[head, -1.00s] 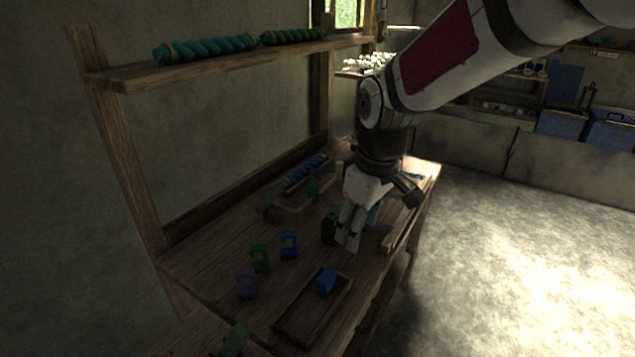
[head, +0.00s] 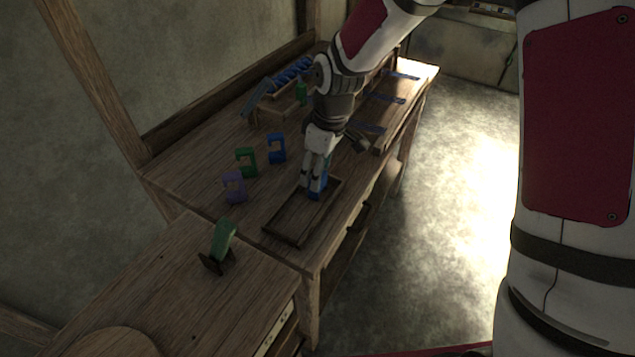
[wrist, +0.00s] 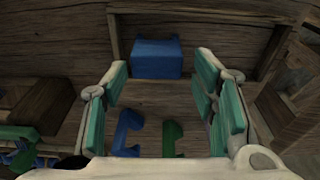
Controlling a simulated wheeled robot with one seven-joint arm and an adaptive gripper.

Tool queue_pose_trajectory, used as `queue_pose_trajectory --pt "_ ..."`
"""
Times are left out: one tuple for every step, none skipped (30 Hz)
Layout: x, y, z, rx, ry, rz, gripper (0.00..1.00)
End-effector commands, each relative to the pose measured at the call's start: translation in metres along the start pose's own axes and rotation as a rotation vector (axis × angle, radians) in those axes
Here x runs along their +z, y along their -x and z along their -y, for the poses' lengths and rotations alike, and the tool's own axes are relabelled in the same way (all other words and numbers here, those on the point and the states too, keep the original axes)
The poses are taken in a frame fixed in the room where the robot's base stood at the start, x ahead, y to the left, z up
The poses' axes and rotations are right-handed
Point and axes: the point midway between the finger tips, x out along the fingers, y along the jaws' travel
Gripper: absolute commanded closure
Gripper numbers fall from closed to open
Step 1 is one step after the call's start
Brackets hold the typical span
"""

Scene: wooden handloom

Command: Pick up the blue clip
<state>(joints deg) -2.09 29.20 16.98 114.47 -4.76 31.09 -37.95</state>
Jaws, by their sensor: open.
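A blue clip (head: 318,193) is in the shallow wooden tray (head: 283,238), partly hidden behind my gripper (head: 308,186). In the wrist view this blue clip (wrist: 157,58) lies just past and between the fingertips of my gripper (wrist: 162,72). The two green-padded fingers are apart with nothing held between them. In the head view my gripper points down over the far end of the tray. A second blue clip (head: 276,148) stands on the bench left of the gripper; it also shows low in the wrist view (wrist: 127,134).
A green clip (head: 246,162) and a purple clip (head: 234,187) stand on the bench left of the tray. Another green clip (head: 222,239) is on a small dark stand on the nearer table. A wooden rack with blue yarn (head: 292,72) is farther back. The tray's near half is empty.

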Motion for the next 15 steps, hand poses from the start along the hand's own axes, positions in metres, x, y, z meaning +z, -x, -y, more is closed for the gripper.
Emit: queue_pose_trajectory --pt "0.000 -0.003 0.000 0.000 0.000 0.001 0.47" --pt "0.001 -0.005 0.000 0.000 0.000 0.001 0.47" --pt "0.001 -0.010 -0.001 -0.001 0.000 0.001 0.47" --pt "0.002 -0.014 -0.001 -0.002 0.000 0.002 0.47" --pt "0.002 -0.019 -0.001 -0.003 0.001 0.003 0.47" --pt "0.003 -0.025 -0.002 -0.002 0.001 0.002 0.47" --pt "0.003 -0.029 -0.002 -0.002 0.001 0.002 0.47" --pt "0.004 -0.034 -0.003 -0.003 0.000 0.003 0.47" --pt "0.003 -0.039 -0.003 -0.001 0.001 0.001 0.47" --pt "0.003 -0.043 -0.003 -0.001 0.000 0.001 0.47" --pt "0.003 -0.046 -0.003 -0.002 0.000 0.002 0.47" --pt "0.003 -0.049 -0.003 -0.001 0.001 0.001 0.47" --pt "0.003 -0.050 -0.003 0.000 0.001 0.000 0.47" --pt "0.003 -0.051 -0.003 0.000 0.000 0.000 0.47" --pt "0.003 -0.052 -0.003 0.001 0.000 -0.001 0.47"
